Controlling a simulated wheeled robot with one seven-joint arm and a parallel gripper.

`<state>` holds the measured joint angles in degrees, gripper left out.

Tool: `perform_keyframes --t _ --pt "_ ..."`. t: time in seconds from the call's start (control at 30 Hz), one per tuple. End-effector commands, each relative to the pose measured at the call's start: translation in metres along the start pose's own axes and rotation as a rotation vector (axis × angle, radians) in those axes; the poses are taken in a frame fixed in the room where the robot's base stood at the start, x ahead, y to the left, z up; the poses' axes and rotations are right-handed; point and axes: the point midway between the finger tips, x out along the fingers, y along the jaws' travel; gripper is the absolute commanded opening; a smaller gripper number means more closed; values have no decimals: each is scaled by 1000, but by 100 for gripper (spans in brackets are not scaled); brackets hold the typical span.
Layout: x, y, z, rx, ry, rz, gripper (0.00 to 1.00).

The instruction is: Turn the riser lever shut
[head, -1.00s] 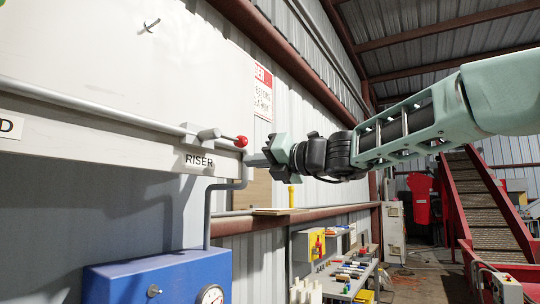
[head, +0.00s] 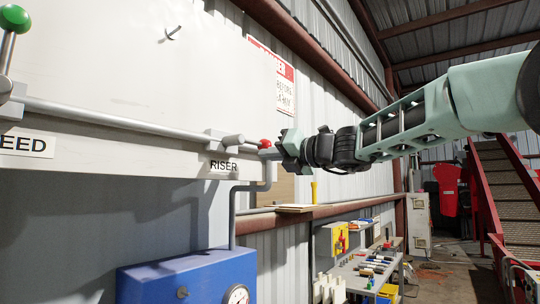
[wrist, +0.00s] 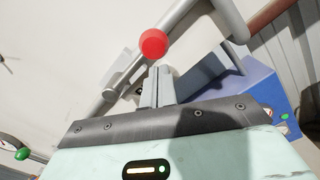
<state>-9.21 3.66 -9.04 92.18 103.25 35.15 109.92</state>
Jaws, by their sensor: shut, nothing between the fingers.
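The riser lever is a short grey handle with a red ball knob (head: 265,143), on the pipe above the RISER label (head: 223,166). In the head view the handle lies roughly level along the pipe, pointing right. My gripper (head: 268,153) is at the knob's right and partly overlaps it. In the wrist view the red knob (wrist: 153,42) sits just beyond the shut fingertips of my gripper (wrist: 156,70). The fingers are together with nothing between them. I cannot tell whether they touch the knob.
A green-knobbed lever (head: 14,20) stands upright at the far left, above the FEED label (head: 27,145). A blue box (head: 190,275) with a gauge is below the pipe. A ledge (head: 300,209) and a workbench (head: 365,270) with small items lie to the right.

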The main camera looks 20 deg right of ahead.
Motion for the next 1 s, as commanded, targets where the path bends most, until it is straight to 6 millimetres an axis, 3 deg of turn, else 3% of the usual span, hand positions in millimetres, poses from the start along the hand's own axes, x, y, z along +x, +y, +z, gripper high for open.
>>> perform_keyframes --t 0.67,1.0 --pt "0 4 11 -139 -2 8 0" --pt "1 14 30 -397 -4 21 0"
